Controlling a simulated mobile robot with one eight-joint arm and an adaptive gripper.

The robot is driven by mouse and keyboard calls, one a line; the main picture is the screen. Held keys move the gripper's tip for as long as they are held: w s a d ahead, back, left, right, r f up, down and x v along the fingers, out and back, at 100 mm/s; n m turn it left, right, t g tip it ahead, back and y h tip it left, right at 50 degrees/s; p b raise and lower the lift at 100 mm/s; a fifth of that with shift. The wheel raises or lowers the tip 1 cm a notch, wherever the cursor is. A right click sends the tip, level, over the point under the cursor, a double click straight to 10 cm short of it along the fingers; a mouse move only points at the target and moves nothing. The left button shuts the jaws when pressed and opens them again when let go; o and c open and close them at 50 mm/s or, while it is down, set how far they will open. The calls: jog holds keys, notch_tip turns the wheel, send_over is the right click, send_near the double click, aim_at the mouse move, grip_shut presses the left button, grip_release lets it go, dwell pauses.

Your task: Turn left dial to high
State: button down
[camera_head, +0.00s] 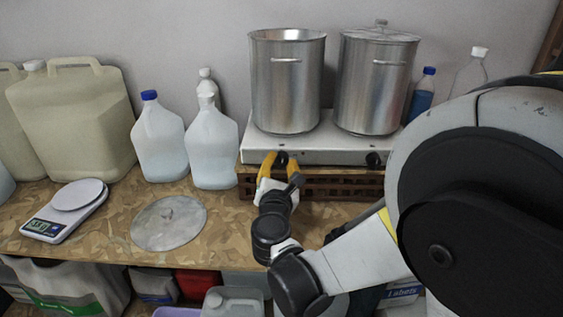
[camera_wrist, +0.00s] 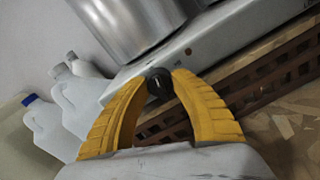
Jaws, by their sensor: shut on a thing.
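The left dial (camera_wrist: 160,82) is a small black knob on the front of the white two-burner hob (camera_head: 331,152). My gripper (camera_head: 281,158) has yellow fingers and is at the left end of the hob front. In the wrist view my gripper (camera_wrist: 159,80) is shut on the left dial, with one fingertip on either side of it. The fingers partly hide the dial, and I cannot read its setting. The right dial (camera_head: 373,159) is a black knob at the right of the hob front, clear of my gripper.
An open steel pot (camera_head: 287,85) and a lidded steel pot (camera_head: 375,85) stand on the hob. A brown slatted crate (camera_head: 335,186) is under it. Plastic jugs (camera_head: 212,150) stand left. A loose lid (camera_head: 169,222) and a scale (camera_head: 66,210) lie on the worktop.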

jog(key=m, duration=1.1)
jog(key=shift+y+b, duration=0.3)
jog(key=shift+b, duration=0.1)
dwell(0.3)
jog(key=c, duration=1)
grip_release()
jog(key=s, duration=1.2)
jog(key=shift+a+r, duration=0.25)
jog(key=shift+r, duration=0.05)
